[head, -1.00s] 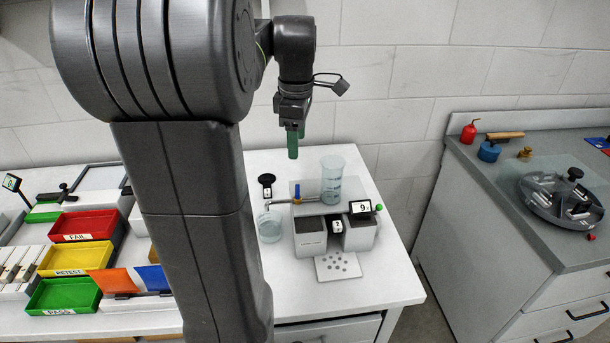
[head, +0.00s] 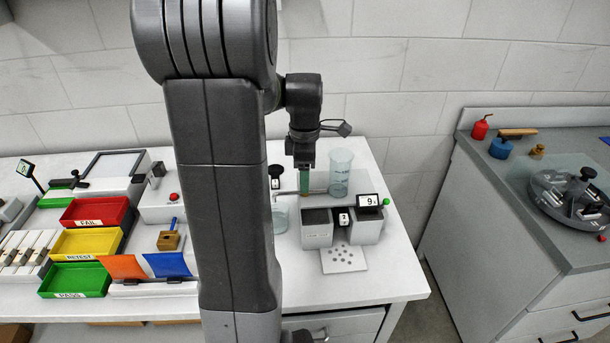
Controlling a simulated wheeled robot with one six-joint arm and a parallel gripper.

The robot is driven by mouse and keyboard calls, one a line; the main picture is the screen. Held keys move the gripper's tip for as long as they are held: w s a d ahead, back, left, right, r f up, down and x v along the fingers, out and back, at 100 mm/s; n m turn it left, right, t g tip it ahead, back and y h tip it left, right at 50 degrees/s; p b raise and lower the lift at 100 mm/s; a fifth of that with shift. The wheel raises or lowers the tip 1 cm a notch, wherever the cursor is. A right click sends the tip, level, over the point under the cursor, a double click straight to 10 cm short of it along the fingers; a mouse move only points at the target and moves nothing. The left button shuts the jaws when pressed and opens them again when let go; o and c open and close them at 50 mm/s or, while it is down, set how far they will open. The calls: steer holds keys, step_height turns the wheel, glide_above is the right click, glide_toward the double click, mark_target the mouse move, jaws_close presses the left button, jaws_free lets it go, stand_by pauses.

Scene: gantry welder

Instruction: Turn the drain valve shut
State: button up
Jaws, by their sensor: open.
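My gripper (head: 305,181) points down with its green fingers in front of the place of the drain valve, beside the tall clear measuring vessel (head: 341,173). It is open. The valve's blue handle and brass body are hidden behind the fingers, so I cannot tell the handle's angle or whether the fingers are around it or touching it. The drain pipe (head: 287,193) runs left from there. Below its end stands a clear beaker (head: 280,219), partly hidden by my arm.
The grey twin-block device (head: 317,231) with a small display (head: 367,200) stands in front of the vessel. A black-knobbed stand (head: 275,172) is close left. Red (head: 97,212), yellow and green trays lie farther left. A separate bench with a round carousel (head: 570,197) is right.

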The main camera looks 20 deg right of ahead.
steer(key=shift+f, duration=0.6)
steer(key=c, duration=1)
steer(key=shift+n, duration=0.8)
steer(key=o, duration=1)
steer(key=shift+r, duration=0.1)
step_height(320, 180, up, 14)
